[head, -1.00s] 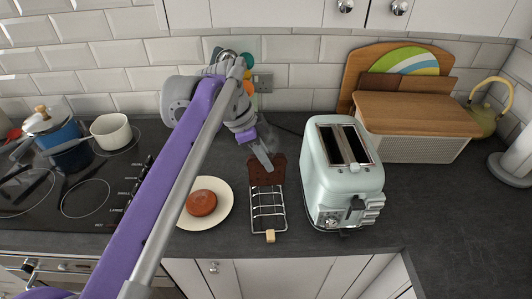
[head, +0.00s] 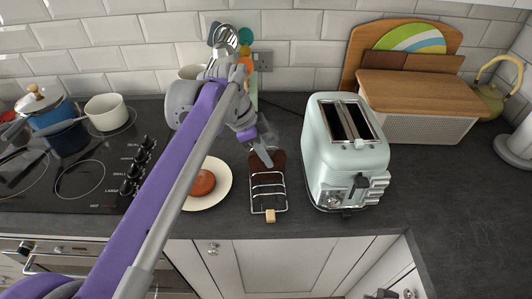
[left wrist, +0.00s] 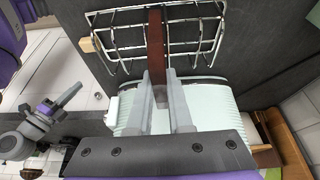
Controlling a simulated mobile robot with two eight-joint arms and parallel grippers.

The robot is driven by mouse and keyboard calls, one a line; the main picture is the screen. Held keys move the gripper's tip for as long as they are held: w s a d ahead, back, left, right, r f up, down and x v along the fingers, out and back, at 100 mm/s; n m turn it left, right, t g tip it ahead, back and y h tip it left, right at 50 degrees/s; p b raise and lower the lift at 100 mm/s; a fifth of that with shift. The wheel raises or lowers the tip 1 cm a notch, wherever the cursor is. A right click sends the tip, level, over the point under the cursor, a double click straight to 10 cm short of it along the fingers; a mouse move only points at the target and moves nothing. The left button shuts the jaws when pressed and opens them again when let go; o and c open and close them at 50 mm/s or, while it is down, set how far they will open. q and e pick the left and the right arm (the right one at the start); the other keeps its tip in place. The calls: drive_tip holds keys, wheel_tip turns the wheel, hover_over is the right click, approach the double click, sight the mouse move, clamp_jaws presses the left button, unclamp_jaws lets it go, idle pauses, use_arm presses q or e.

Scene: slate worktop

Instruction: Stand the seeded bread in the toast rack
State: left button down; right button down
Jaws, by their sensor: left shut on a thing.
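The seeded bread (head: 262,182) is a dark brown slice. My left gripper (head: 267,158) is shut on its upper part, at the far end of the wire toast rack (head: 268,206). In the left wrist view the bread (left wrist: 156,42) shows edge-on, upright between the rack's wires (left wrist: 122,38), with the gripper's fingers (left wrist: 160,98) on either side. Whether its lower edge touches the rack's base is hidden. The rack's other slots look empty. My right gripper (left wrist: 66,100) shows small at the left of the left wrist view; its jaw opening is unclear.
A pale green toaster (head: 318,165) stands close right of the rack. A cream plate (head: 219,197) with a round reddish-brown item (head: 203,183) is close left. The hob (head: 75,180) lies farther left. A wooden-lidded bread bin (head: 425,125) stands back right. Worktop at right is clear.

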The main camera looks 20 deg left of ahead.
use_arm(q)
drive_tip(key=c, duration=0.8)
unclamp_jaws()
drive_tip(key=shift+o, duration=0.2)
drive_tip(key=p+v, duration=0.1)
drive_tip(key=v, duration=0.9)
drive_tip(key=shift+a+r, duration=0.1)
drive_tip(key=shift+r, duration=0.2)
drive_tip(key=shift+r+p, duration=0.6)
drive_tip(key=shift+p, duration=0.1)
wheel_tip(320, 180, up, 4)
drive_tip(key=p, duration=0.3)
drive_tip(key=shift+f, duration=0.1)
